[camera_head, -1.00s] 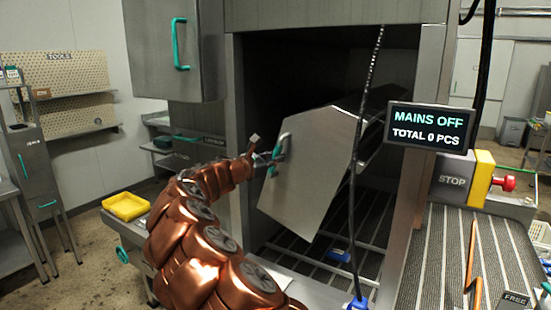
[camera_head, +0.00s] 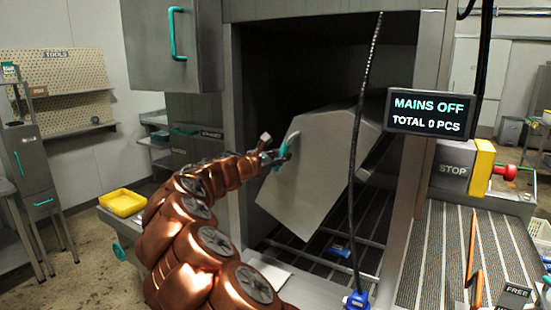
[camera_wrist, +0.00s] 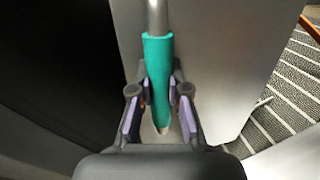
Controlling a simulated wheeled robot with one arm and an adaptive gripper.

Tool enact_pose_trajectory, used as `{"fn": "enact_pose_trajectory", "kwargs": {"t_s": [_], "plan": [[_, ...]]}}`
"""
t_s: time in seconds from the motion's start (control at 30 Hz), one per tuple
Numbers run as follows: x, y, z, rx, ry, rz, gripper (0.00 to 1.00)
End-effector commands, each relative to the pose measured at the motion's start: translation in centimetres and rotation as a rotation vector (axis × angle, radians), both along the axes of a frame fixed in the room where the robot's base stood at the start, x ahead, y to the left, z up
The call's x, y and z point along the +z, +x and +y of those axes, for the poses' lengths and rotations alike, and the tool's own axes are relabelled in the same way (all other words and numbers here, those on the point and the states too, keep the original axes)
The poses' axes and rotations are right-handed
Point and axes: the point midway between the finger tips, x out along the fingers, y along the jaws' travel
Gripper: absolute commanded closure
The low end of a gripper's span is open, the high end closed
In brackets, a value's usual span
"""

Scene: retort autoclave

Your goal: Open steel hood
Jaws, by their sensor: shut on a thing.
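The steel hood (camera_head: 318,187) is a grey angular cover inside the machine's opening, tilted over the slatted conveyor. Its end panel carries a teal handle (camera_head: 287,147). My gripper (camera_head: 276,158) is at that handle, at the hood's left edge. In the wrist view the teal grip (camera_wrist: 158,75) runs between the two fingers, and my gripper (camera_wrist: 161,105) is shut on it. The hood's grey panel (camera_wrist: 225,50) lies behind the handle. The hood's far end is hidden in the dark interior.
A hanging black cable (camera_head: 358,150) crosses in front of the hood. A screen (camera_head: 430,113) reading MAINS OFF and a STOP box (camera_head: 455,165) stand at right. A cabinet door (camera_head: 172,45) with a teal handle is upper left. A yellow tray (camera_head: 122,203) sits at left.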

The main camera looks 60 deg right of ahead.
Motion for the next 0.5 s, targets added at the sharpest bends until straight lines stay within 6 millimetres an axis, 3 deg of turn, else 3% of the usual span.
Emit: {"fn": "enact_pose_trajectory", "kwargs": {"t_s": [0.1, 0.47, 0.5], "plan": [[-0.79, -0.74, -0.05, -0.003, 0.004, -0.024, 1.00], [-0.66, -0.87, -0.06, -0.002, 0.004, -0.033, 1.00], [-0.65, -0.86, -0.06, -0.001, 0.004, -0.033, 0.81]]}}
